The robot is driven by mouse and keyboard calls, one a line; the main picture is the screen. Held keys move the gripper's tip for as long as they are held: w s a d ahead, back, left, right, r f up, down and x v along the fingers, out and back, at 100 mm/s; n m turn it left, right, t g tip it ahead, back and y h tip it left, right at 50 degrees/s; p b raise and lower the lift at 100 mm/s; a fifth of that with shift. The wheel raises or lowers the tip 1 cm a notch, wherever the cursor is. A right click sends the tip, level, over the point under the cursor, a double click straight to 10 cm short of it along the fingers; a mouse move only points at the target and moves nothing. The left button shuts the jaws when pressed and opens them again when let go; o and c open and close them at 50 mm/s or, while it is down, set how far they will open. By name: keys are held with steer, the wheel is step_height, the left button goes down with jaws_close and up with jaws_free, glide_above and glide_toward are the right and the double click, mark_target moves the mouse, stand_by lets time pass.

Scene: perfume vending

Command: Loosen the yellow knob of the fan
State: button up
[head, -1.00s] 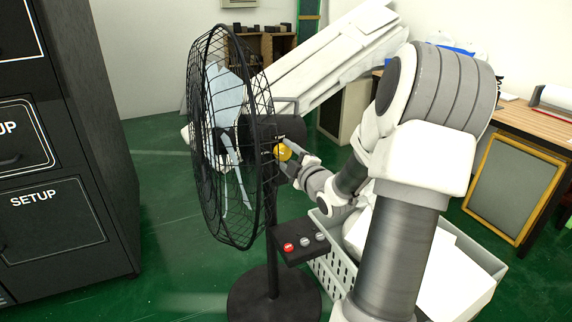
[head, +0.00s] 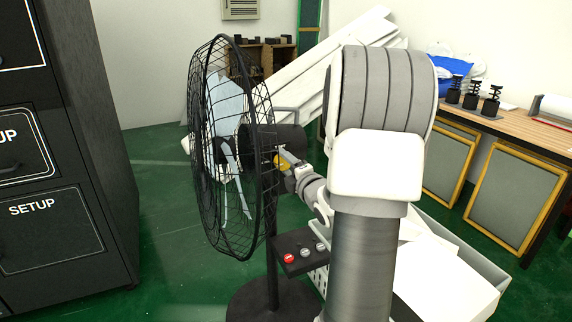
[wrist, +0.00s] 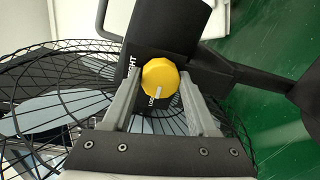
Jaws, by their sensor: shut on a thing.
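The black fan (head: 232,45) stands on a round base, its wire cage facing left in the head view. The yellow knob (wrist: 160,77) is on the side of its black motor housing (head: 292,133), with a white pointer mark and partly readable lettering around it. It also shows small in the head view (head: 282,161). My gripper (wrist: 160,98) has one grey finger on each side of the knob and is shut on it. In the head view my gripper (head: 286,158) covers part of the knob.
A control box (head: 299,250) with a red button and grey ones sits on the fan's pole. A grey crate (head: 482,258) stands at right behind my arm. A black cabinet (head: 60,150) is at left. Green floor (head: 165,215) is free between cabinet and fan.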

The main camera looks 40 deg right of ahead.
steer(key=shift+d, duration=0.15)
steer(key=o, duration=1.4)
steer(key=shift+s, duration=0.15)
